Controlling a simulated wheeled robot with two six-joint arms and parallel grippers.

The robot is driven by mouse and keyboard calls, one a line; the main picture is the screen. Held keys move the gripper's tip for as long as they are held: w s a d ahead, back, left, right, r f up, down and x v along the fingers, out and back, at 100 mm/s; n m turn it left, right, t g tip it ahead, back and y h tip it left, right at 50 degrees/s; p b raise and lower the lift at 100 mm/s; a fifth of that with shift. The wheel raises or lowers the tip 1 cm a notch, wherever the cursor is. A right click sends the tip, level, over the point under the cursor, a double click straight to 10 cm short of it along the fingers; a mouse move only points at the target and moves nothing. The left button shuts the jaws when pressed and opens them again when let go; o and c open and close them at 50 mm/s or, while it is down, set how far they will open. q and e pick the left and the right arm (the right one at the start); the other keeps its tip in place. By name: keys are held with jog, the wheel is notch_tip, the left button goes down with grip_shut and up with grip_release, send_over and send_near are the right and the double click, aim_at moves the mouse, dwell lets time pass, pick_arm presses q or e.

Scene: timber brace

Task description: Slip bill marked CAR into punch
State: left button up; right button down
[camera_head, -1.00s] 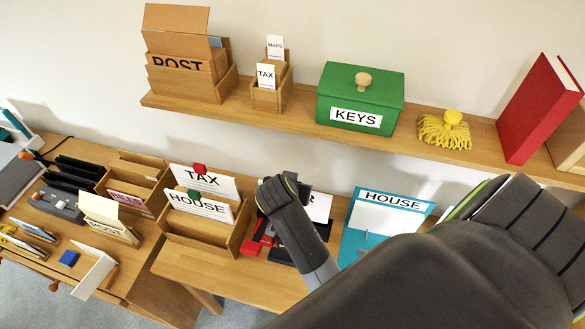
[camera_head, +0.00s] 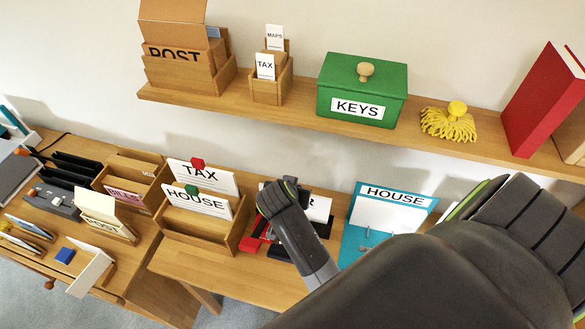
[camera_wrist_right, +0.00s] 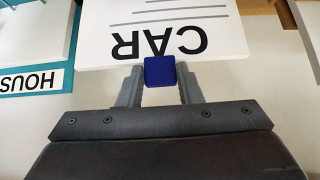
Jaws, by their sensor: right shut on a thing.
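The white bill marked CAR (camera_wrist_right: 160,30) shows upside down in the right wrist view, with a blue tab (camera_wrist_right: 159,72) at its near edge. My right gripper (camera_wrist_right: 160,80) is shut on that tab. In the head view only part of the bill (camera_head: 319,207) shows, its last letter beside my right arm, which hides the fingers. A red and black device (camera_head: 254,236) lies on the desk behind and below my arm; it may be the punch, but much of it is hidden. I cannot tell whether the bill touches it. My left gripper is not in view.
A wooden holder (camera_head: 190,238) with TAX and HOUSE bills stands left of my arm. A turquoise HOUSE board (camera_head: 350,240) stands right. Above is a shelf (camera_head: 290,118) with a green KEYS box (camera_head: 362,85). The desk front (camera_head: 235,280) is clear.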

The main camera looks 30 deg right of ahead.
jog(key=shift+f+b, duration=0.65)
jog(key=shift+f, duration=0.6)
jog(key=shift+c, duration=2.3)
grip_release()
jog(key=shift+r, duration=0.15)
notch_tip(320, 180, up, 8)
jog(key=p, duration=0.5)
jog(key=shift+f, duration=0.2)
